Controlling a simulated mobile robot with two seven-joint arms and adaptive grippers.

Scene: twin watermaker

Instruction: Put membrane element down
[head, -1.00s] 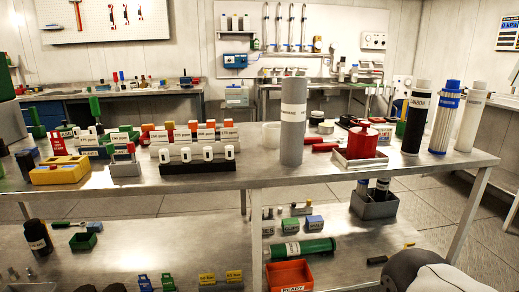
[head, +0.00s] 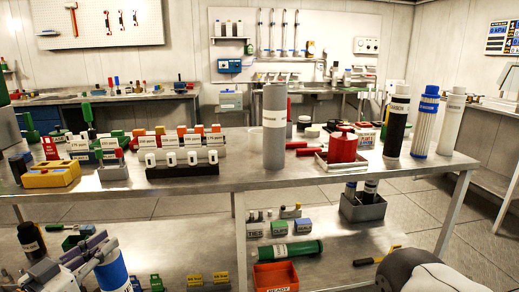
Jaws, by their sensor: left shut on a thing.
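My left gripper (head: 94,254) is at the lower left of the head view, in front of the lower shelf. It is shut on a blue cylinder (head: 113,277), the membrane element as far as I can tell. The cylinder is nearly upright, with a white patch low on its side; its lower end is cut off by the picture edge. Whether it touches anything below cannot be seen. My right gripper is not in view.
The bench top (head: 330,181) carries a tall grey cylinder (head: 274,140), a red pot (head: 342,147) on a tray and upright filter cartridges (head: 425,125) at right. The lower shelf holds a red READY bin (head: 275,277), a green tube (head: 290,250) and a dark bottle (head: 31,240).

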